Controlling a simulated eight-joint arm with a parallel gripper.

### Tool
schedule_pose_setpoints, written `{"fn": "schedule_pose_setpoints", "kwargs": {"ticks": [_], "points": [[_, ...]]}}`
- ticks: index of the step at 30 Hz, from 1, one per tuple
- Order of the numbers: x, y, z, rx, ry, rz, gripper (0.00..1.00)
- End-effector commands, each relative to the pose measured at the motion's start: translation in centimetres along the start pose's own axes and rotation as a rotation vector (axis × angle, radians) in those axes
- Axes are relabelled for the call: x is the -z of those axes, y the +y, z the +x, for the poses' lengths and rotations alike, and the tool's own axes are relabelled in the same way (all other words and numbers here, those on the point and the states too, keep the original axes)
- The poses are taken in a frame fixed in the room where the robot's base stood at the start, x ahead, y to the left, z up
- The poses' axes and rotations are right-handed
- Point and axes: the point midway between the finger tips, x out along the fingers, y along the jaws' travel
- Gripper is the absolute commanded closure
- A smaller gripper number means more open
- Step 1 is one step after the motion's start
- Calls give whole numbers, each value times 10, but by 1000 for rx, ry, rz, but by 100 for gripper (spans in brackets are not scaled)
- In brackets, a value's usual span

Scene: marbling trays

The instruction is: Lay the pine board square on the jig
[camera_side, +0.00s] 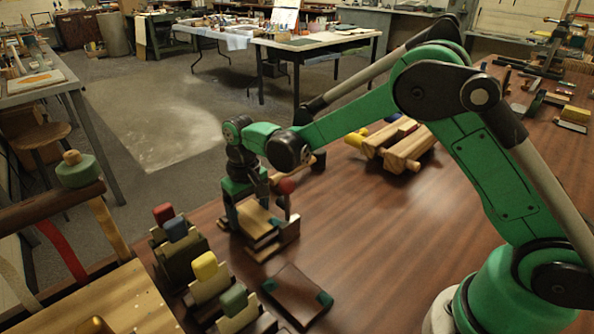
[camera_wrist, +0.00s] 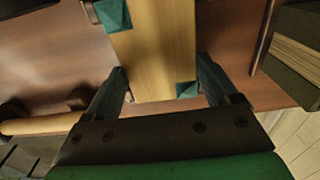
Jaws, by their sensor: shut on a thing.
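The pine board (camera_side: 254,216) is between the fingers of my gripper (camera_side: 252,218), low above the table at the left centre of the side view. In the wrist view the fingers of my gripper (camera_wrist: 165,88) close on both long sides of the pine board (camera_wrist: 152,50). Teal corner pieces show at its left edge and lower right corner; I cannot tell what they belong to. A dark brown slab with teal corners, which looks like the jig (camera_side: 297,294), lies nearer the camera with nothing on it. Whether the board touches the dark pieces under it is unclear.
A red-knobbed tool (camera_side: 286,187) stands close to my gripper's right. Blocks with coloured tops (camera_side: 204,267) stand at the left. Pale logs (camera_side: 400,148) lie behind. The table's middle is clear.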

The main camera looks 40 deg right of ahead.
Motion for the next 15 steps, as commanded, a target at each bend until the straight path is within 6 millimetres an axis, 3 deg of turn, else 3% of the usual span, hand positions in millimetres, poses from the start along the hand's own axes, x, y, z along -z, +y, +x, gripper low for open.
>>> {"fn": "schedule_pose_setpoints", "kwargs": {"ticks": [2, 3, 4, 15], "points": [[0, 0, 3, 0, 0, 0, 72], [0, 0, 2, 0, 0, 0, 11], [0, 0, 2, 0, 0, 0, 3], [0, 0, -7, 0, 0, 0, 0]]}}
